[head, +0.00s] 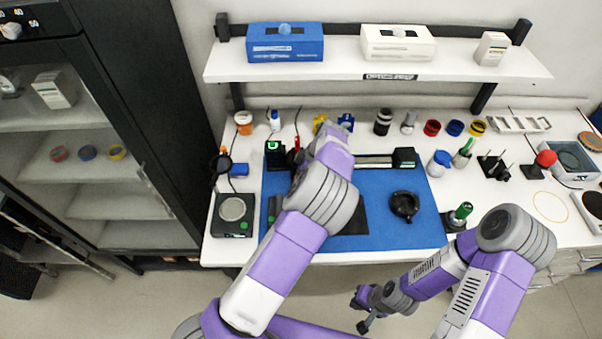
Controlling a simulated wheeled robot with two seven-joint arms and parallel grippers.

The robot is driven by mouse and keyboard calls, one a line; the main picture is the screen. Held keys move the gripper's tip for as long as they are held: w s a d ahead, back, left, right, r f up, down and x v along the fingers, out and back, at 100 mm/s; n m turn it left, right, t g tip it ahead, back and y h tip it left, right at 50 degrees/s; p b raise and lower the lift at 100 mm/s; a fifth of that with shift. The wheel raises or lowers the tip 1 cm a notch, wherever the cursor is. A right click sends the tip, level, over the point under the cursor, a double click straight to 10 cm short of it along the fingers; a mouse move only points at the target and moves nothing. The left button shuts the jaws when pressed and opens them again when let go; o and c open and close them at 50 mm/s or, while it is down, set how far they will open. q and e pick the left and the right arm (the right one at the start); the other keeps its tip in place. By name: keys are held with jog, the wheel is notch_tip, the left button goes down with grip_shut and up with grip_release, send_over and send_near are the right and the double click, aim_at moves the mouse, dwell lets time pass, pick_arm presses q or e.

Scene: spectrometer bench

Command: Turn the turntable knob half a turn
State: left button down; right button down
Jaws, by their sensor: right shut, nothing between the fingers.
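A round black piece (404,206) with a dark centre lies on the right part of the blue mat (350,243). It looks like the turntable, but its knob is too small to make out. My right gripper (362,308) is low in front of the bench, off the table edge, shut and empty, well apart from the black piece. My left arm reaches across the mat to the back. Its wrist covers the middle of the mat, and its gripper is hidden behind it.
A rail with a black block (404,157) stands at the mat's back. A green-topped item (460,213) stands at the mat's right edge. A balance (233,213) is to the left. A shelf (380,67) with boxes runs above, and a dark cabinet (120,130) stands left.

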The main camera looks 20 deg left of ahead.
dwell(0.4)
pick_arm(q)
jog(key=c, duration=0.9)
grip_release()
jog(key=v, duration=0.7)
jog(key=shift+r, duration=0.3)
jog(key=shift+d, duration=0.15)
